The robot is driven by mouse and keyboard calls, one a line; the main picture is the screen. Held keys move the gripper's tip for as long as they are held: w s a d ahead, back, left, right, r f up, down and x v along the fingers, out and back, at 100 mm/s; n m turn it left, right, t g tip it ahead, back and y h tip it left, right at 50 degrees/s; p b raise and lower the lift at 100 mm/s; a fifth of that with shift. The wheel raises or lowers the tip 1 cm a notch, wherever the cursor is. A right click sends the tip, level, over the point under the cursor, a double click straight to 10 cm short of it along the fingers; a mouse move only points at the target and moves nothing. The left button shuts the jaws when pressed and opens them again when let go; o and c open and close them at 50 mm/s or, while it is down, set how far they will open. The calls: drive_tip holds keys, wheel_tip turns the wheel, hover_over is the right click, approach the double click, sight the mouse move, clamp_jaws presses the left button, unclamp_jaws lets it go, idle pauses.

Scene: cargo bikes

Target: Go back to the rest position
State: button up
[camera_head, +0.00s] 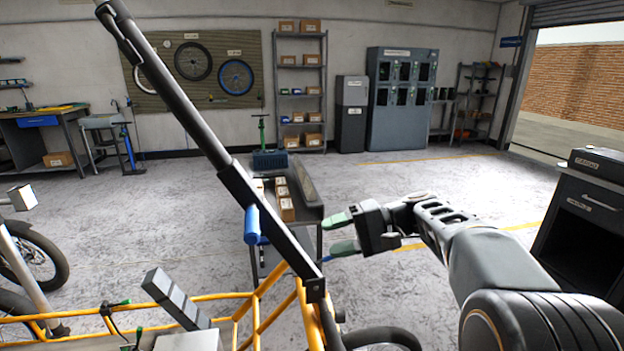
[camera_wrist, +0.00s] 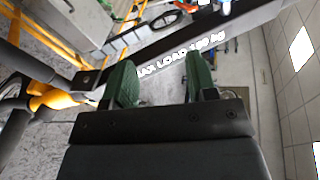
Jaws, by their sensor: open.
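My gripper (camera_head: 340,233) is at the right of centre in the head view, with my arm reaching in from the lower right. Its two green fingertips are apart with nothing between them. In the wrist view the same gripper (camera_wrist: 160,82) shows both green fingers spread. A dark bar (camera_wrist: 180,33) marked with a "MAX LOAD" text crosses behind the fingertips there. I cannot tell whether the fingers touch it.
A dark bar (camera_head: 185,105) rises diagonally from the yellow bike frame (camera_head: 262,312), left of my gripper. A cart (camera_head: 312,190) with cardboard boxes stands behind the gripper. A dark drawer cabinet (camera_head: 583,225) is at the right. Open floor (camera_head: 430,180) lies beyond.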

drive_tip(key=s+d+f+m+t+h+p, duration=0.15)
drive_tip(key=s+d+f+h+p, duration=0.25)
drive_tip(key=s+d+h+p, duration=0.55)
drive_tip(key=s+r+n+t+h+p, duration=0.2)
drive_tip(key=s+r+h+p, duration=0.3)
drive_tip(key=r+p, duration=0.7)
drive_tip(key=shift+s+n+t+p, duration=0.15)
drive_tip(key=shift+n+t+p, duration=0.3)
drive_tip(key=shift+p, duration=0.8)
drive_tip(key=shift+h, duration=0.25)
drive_tip(key=shift+c, duration=0.3)
